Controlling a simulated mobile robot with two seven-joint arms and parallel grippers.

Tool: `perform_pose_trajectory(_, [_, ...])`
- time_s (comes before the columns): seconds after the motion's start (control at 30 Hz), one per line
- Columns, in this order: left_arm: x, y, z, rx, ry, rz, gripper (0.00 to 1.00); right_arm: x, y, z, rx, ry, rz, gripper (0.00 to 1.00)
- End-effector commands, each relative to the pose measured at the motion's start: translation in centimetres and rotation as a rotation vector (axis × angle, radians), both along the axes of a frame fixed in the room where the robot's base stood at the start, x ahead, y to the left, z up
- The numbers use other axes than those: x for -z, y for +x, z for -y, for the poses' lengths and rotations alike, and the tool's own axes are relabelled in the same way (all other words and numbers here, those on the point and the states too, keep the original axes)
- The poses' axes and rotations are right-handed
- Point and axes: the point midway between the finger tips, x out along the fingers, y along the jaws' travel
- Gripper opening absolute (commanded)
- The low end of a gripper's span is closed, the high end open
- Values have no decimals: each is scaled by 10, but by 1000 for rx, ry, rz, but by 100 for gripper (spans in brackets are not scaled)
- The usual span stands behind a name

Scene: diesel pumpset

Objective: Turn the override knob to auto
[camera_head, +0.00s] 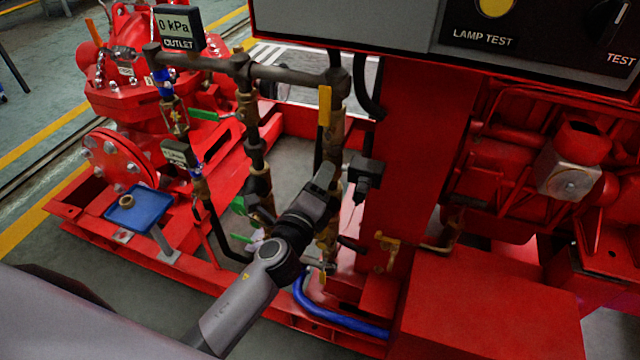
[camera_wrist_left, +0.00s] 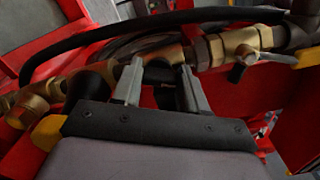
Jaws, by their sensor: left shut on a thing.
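My left gripper (camera_head: 325,176) reaches into the pipework between the red pump and the red cabinet. In the left wrist view its two fingers (camera_wrist_left: 161,68) close on a dark part (camera_wrist_left: 161,76) beside brass fittings. The fingers and the tight view hide most of this part, and I cannot read any auto mark on it. A black box-shaped device (camera_head: 364,174) sits just right of the gripper in the head view. A dark knob (camera_head: 606,14) shows on the panel by the word TEST, cut by the picture edge. No label names an override knob. My right gripper is not in view.
Vertical pipes (camera_head: 250,130) with brass valves and green handles stand left of the gripper. A yellow handle (camera_head: 324,105) is above it. The control panel (camera_head: 440,40) overhangs at the top right. A blue tray (camera_head: 150,207) and a blue hose (camera_head: 335,317) lie lower down.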

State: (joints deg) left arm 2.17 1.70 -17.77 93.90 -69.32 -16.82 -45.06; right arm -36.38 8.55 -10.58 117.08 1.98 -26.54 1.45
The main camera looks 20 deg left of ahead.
Motion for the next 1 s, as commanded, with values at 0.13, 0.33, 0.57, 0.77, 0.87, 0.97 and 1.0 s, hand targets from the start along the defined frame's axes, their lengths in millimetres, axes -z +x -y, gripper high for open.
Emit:
perform_pose_trajectory(0.13, [1, 0, -1, -2, -129, -2, 12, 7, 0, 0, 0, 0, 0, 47])
perform_pose_trajectory(0.33, [1, 0, -1, -1, -268, -8, 12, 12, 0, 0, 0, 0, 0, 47])
perform_pose_trajectory(0.57, [1, 0, -1, -3, -371, -12, 12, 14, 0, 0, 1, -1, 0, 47])
perform_pose_trajectory(0.77, [1, 0, -1, -3, -410, -13, 12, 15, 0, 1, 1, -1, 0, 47])
perform_pose_trajectory(0.87, [1, 0, -1, -3, -417, -13, 12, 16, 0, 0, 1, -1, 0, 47])
perform_pose_trajectory(0.97, [1, 0, -1, -3, -419, -13, 12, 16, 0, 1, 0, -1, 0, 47])
perform_pose_trajectory(1.0, [1, 0, -1, -3, -419, -13, 12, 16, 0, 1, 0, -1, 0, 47])
